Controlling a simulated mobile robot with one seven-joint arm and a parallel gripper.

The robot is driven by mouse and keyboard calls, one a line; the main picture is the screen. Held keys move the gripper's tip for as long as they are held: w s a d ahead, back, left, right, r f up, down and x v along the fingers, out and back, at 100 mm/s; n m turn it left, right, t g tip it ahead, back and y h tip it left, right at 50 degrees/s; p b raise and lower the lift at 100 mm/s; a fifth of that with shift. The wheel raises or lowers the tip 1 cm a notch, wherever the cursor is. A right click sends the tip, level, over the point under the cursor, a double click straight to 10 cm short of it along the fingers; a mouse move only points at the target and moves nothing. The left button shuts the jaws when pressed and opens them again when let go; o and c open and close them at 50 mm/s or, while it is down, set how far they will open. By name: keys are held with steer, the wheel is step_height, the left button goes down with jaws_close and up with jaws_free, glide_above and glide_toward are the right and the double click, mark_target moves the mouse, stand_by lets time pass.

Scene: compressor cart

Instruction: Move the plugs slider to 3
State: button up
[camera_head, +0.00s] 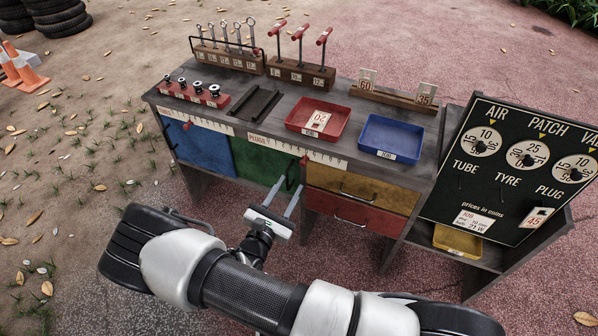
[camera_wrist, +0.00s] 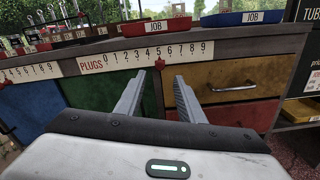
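The plugs scale (camera_wrist: 140,54) is a pale strip marked PLUGS with numbers 0 to 9 along the cart's front edge. It also shows in the head view (camera_head: 290,148). Its red slider pointer (camera_wrist: 160,64) sits below about the 5; in the head view the red knob (camera_head: 303,161) shows small at the strip's lower edge. My gripper (camera_head: 285,190) is open and empty in front of the cart, near the green panel. In the wrist view the pointer appears between my two fingertips (camera_wrist: 159,76); contact cannot be told.
A second scale (camera_head: 195,117) with its own red knob lies to the left. Red (camera_head: 319,105) and blue (camera_head: 390,152) job trays stand on the cart top. Drawers with handles (camera_head: 352,195) are right of the green panel. A dark price board (camera_head: 500,190) stands at right.

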mark_target(302, 165)
steer(key=b+x, duration=0.1)
steer(key=x, duration=0.7)
steer(key=shift+w, duration=0.1)
